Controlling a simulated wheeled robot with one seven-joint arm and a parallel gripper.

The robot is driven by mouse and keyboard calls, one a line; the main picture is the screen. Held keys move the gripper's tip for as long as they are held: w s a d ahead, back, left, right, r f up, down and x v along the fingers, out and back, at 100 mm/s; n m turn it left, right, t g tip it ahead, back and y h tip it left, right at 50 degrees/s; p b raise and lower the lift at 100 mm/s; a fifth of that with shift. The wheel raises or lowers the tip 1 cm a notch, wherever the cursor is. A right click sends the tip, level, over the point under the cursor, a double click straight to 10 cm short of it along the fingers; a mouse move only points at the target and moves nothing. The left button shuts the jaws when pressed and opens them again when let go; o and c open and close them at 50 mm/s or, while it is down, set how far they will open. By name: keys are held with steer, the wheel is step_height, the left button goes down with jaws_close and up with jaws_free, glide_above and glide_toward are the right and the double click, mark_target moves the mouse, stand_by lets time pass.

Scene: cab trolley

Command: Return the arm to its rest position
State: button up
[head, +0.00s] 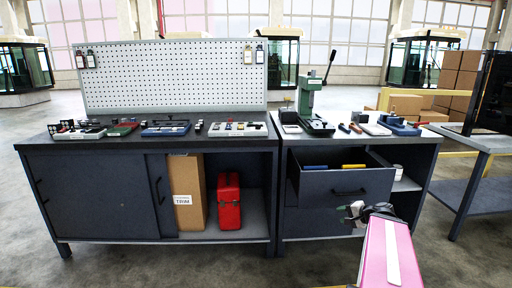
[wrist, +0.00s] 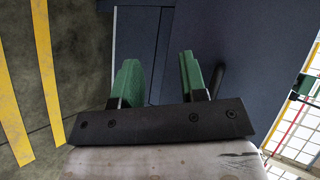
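My gripper (head: 352,212) is low in front of the right workbench, just before the pulled-out drawer (head: 335,187). My pink arm segment reaches up to it from the bottom of the head view. In the wrist view the two green fingers of my gripper (wrist: 159,78) stand apart with nothing between them. Behind them is a dark blue-grey front, with a dark handle (wrist: 217,76) beside the right finger. The gripper appears apart from the handle, though the exact gap is hard to tell.
The open drawer holds a blue item (head: 315,168) and a yellow item (head: 353,167). A green press (head: 311,100) stands on the right bench. The left bench (head: 95,190) holds several trays and has a red case (head: 229,201) below. A table (head: 480,141) stands at right. Floor in front is clear.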

steer(key=s+a+f+n+g+h, duration=0.3)
steer(key=a+f+n+g, duration=0.1)
steer(key=a, duration=0.5)
steer(key=s+a+f+n+g+h, duration=0.3)
steer(key=a+f+n+g+h, duration=0.1)
steer(key=a+f, duration=0.4)
steer(key=shift+s+a+n+g+h, duration=0.15)
steer(key=shift+a+n+g+h, duration=0.15)
steer(key=shift+a+n+g, duration=0.6)
steer(key=shift+d, duration=0.15)
stand_by(0.5)
